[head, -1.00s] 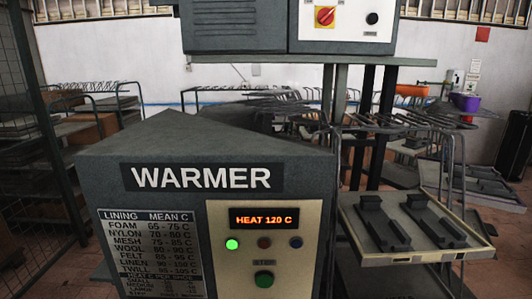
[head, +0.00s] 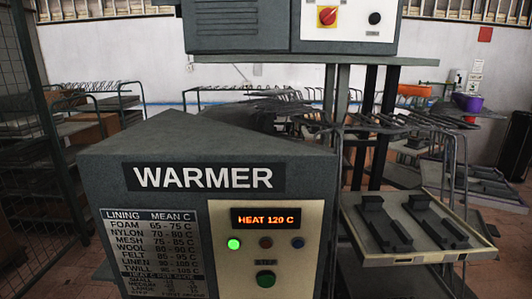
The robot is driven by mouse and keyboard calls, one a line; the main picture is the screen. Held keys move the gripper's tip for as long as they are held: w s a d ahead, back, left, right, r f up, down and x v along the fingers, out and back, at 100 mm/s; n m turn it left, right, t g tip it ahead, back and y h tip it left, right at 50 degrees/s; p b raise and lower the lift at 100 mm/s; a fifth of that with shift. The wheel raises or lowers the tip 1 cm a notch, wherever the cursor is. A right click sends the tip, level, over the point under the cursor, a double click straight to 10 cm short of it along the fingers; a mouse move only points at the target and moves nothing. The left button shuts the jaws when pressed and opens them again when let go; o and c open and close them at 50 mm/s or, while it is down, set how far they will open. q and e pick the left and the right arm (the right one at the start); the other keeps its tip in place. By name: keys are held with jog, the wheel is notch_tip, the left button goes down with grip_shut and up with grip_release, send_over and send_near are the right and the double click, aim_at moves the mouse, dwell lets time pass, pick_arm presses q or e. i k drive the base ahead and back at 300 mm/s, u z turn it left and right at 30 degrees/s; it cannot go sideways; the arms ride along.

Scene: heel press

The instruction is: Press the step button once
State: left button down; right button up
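The green step button (head: 266,279) sits low on the cream control panel (head: 231,262) of the grey warmer (head: 225,148), under a small "STEP" label. Above it the display (head: 266,218) reads "HEAT 120 C" in orange. Between them is a row of three small lamps: the left lamp (head: 234,244) is lit green, the middle one (head: 266,243) is dull reddish and the right one (head: 298,242) is dull blue. A lining chart (head: 153,250) is on the warmer's left front. Neither of my grippers shows in the head view.
A tray (head: 420,258) with dark shoe-shaped blocks sits right of the warmer. A grey machine (head: 250,28) with a red knob (head: 327,16) and a black button (head: 375,18) stands above and behind. Wire racks (head: 95,100) stand at the back left.

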aim_at(264, 281)
jog(key=u, duration=0.85)
jog(key=k, duration=1.2)
jog(key=z, duration=1.45)
jog(key=i, duration=0.5)
jog(key=z, duration=0.05)
